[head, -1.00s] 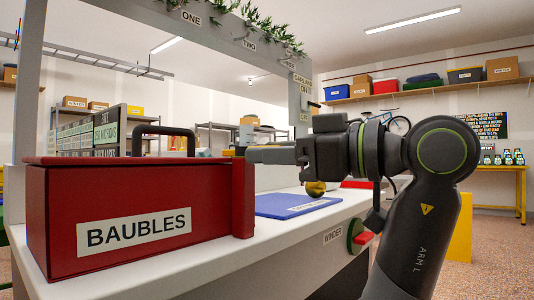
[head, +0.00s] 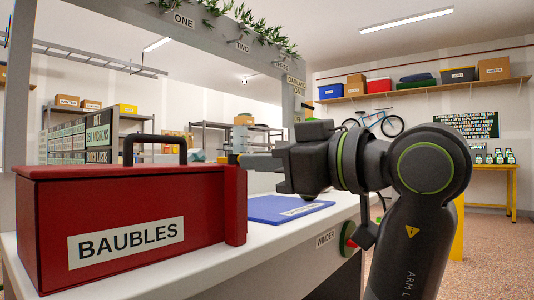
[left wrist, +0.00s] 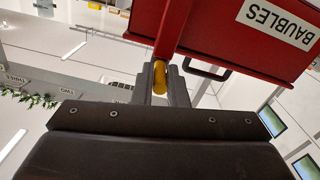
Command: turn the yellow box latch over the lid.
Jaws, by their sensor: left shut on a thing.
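The red box labelled BAUBLES (head: 60,215) stands on the white bench top at left, with its red lid (head: 100,170) down and a black handle (head: 155,140) on top. The yellow latch (left wrist: 160,77) is at the box's end, between my gripper's fingers in the left wrist view. Only a sliver of it shows in the head view (head: 233,158). My left gripper (head: 243,160) is shut on the latch, level with the lid's right end. The fingers hide most of the latch. My right gripper is in neither view.
A blue mat (head: 275,209) lies on the bench right of the box. A WINDER label (head: 325,239) is on the bench front, by a green and red knob (head: 348,240). Slatted, labelled grey bins (head: 80,138) stand behind the box.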

